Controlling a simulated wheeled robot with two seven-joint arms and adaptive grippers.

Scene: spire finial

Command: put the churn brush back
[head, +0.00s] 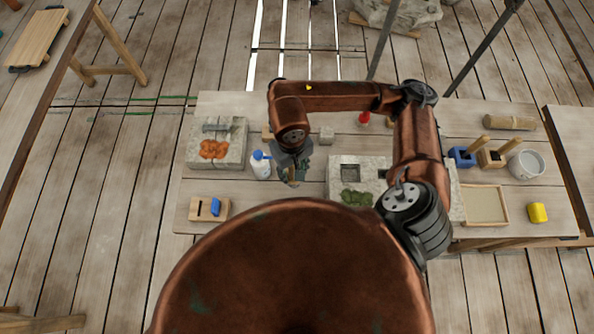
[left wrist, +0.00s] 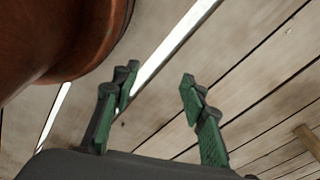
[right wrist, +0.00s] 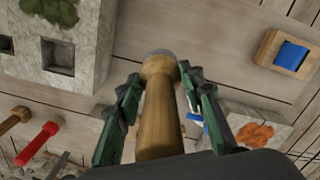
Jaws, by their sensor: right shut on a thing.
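My right gripper (right wrist: 158,78) is shut on a thick wooden handle (right wrist: 158,112) with a grey end, which looks like the churn brush. In the head view my right gripper (head: 291,170) reaches over the left-middle of the bench (head: 285,205), and its held handle shows only in part. Bristles cannot be made out. My left gripper (left wrist: 160,78) is open and empty above floor planks, outside the head view.
Left of my right gripper are a blue-topped bottle (head: 260,167), a stone slab (head: 236,157) with orange stuff, and a wooden holder (head: 196,209) with a blue piece. A stone block (head: 372,166) with square sockets lies mid-bench. A white bucket (head: 527,165) and tray (head: 485,223) are right.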

